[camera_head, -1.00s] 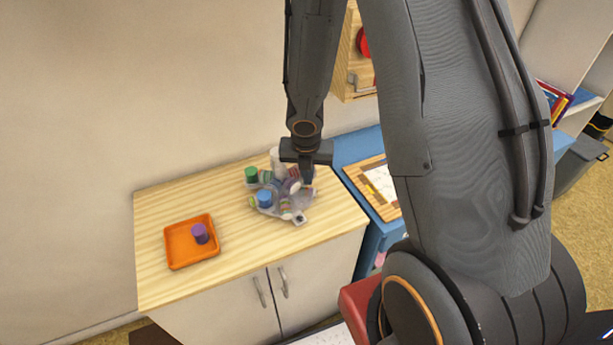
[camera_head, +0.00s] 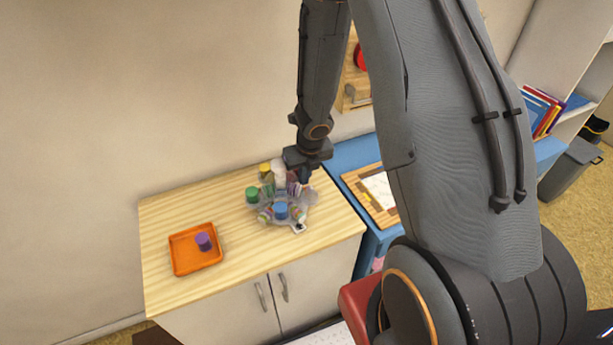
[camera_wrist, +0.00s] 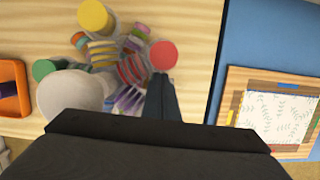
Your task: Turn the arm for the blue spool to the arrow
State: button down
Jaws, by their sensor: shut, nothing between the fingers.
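A carousel (camera_head: 294,219) with clear arms stands on the wooden counter. Its blue spool (camera_head: 281,211) is at the front, a little left of and behind a small white marker with a dark mark (camera_head: 299,227), which looks like the arrow. A green spool (camera_head: 252,194) is at the left and a yellow one (camera_head: 265,169) at the back left. The wrist view shows a red spool (camera_wrist: 163,55) just beyond my gripper (camera_wrist: 160,85). My gripper is shut and empty, low among the arms on the right side; contact is unclear. The wrist view hides the blue spool.
An orange tray (camera_head: 178,262) holding a purple spool (camera_head: 203,241) lies on the left of the counter. A pale dome (camera_wrist: 75,95) rises at the carousel's middle. A blue table (camera_head: 352,157) with a wood-framed board (camera_head: 358,190) adjoins at right. The counter between tray and carousel is clear.

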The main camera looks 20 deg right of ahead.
jog(key=shift+w+a+n+y+p, duration=0.15)
jog(key=shift+w+n+y+p, duration=0.15)
jog(key=shift+w+n+p, duration=0.7)
jog(key=shift+w+a+n+y, duration=0.15)
jog(key=shift+w+n, duration=0.1)
jog(key=shift+n, duration=0.45)
jog(key=shift+w+a+n+y, duration=0.15)
jog(key=shift+w+n, duration=0.1)
jog(key=shift+n, duration=0.45)
